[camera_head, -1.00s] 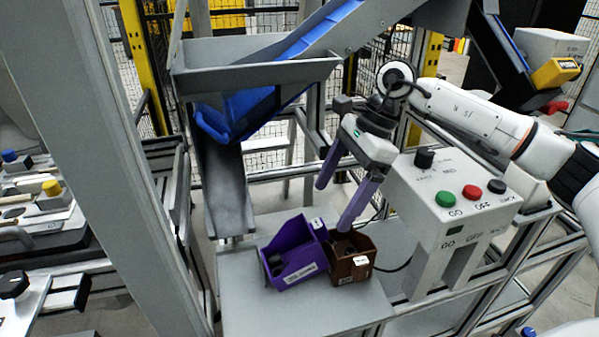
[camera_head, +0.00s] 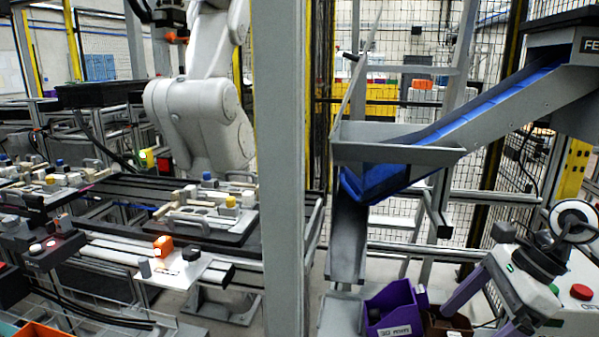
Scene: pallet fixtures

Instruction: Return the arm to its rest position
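My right gripper (camera_head: 476,322) is at the lower right in the head view, with its two purple fingers spread apart and nothing seen between them. Its arm comes in from the right edge, and the lower fingertip is at the bottom edge of the picture. One finger appears close to the brown bin (camera_head: 461,327); I cannot tell whether it touches. The purple bin (camera_head: 396,309) stands to the left of the brown bin. Both bins are cut off by the bottom edge. My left gripper is not in view.
A grey post (camera_head: 281,180) stands mid-view. Behind the bins are a chute with a blue belt (camera_head: 455,122) and a grey hopper (camera_head: 395,152). A control box (camera_head: 580,310) with buttons is beside my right gripper. A large robot arm (camera_head: 203,115) stands over fixtures at left.

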